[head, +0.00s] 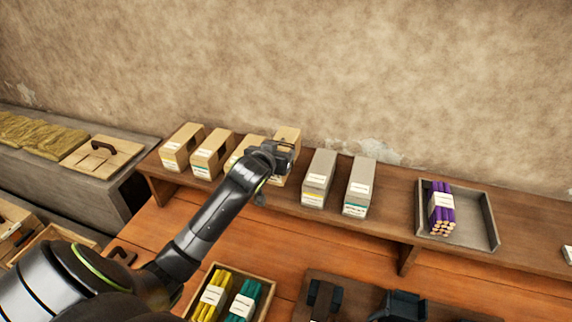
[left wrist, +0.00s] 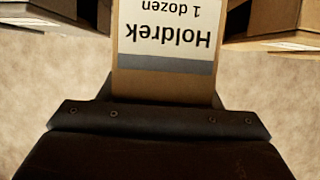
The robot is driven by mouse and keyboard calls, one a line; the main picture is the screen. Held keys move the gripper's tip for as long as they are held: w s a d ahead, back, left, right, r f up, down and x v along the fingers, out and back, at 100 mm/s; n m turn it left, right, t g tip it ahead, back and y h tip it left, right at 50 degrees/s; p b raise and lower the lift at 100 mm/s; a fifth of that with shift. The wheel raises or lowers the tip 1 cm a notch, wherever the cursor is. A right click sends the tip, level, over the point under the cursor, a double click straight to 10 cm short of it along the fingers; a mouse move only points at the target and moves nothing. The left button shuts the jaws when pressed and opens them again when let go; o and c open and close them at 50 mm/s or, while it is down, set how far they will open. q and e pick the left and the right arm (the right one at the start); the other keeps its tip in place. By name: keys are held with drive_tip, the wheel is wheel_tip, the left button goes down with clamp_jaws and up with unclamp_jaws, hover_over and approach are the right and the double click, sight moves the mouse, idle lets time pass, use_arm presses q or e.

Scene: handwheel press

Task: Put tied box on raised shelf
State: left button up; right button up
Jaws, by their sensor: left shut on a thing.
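A tan cardboard box (head: 289,137) is at the raised wooden shelf (head: 390,222), at the right end of a row of tan boxes. My left gripper (head: 282,153) is shut on it, and the gripper and wrist hide part of it in the head view. In the left wrist view the held box (left wrist: 165,82) fills the middle, with an upside-down white label reading "Holdrek 1 dozen" and a grey band. No tie shows on it. I cannot tell whether its base touches the shelf. My right gripper is not in view.
Tan boxes (head: 182,147) stand left of the held one, two grey boxes (head: 318,178) to its right. A grey tray (head: 488,221) holding a purple bundle (head: 440,207) is farther right. Below, a wooden tray (head: 262,284) holds yellow and teal bundles. Shelf is bare between the grey boxes and tray.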

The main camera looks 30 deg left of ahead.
use_arm(q)
drive_tip(key=shift+w+f, duration=0.15)
drive_tip(key=shift+f, duration=0.7)
wheel_tip(320, 180, down, 3)
drive_tip(key=shift+p, duration=0.5)
drive_tip(key=shift+f, duration=0.2)
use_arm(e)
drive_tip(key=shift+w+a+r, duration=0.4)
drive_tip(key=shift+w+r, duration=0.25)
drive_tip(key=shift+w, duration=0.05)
use_arm(q)
drive_tip(key=shift+f, duration=0.1)
drive_tip(key=o, duration=0.6)
drive_tip(key=shift+f, duration=0.1)
drive_tip(key=o, duration=0.4)
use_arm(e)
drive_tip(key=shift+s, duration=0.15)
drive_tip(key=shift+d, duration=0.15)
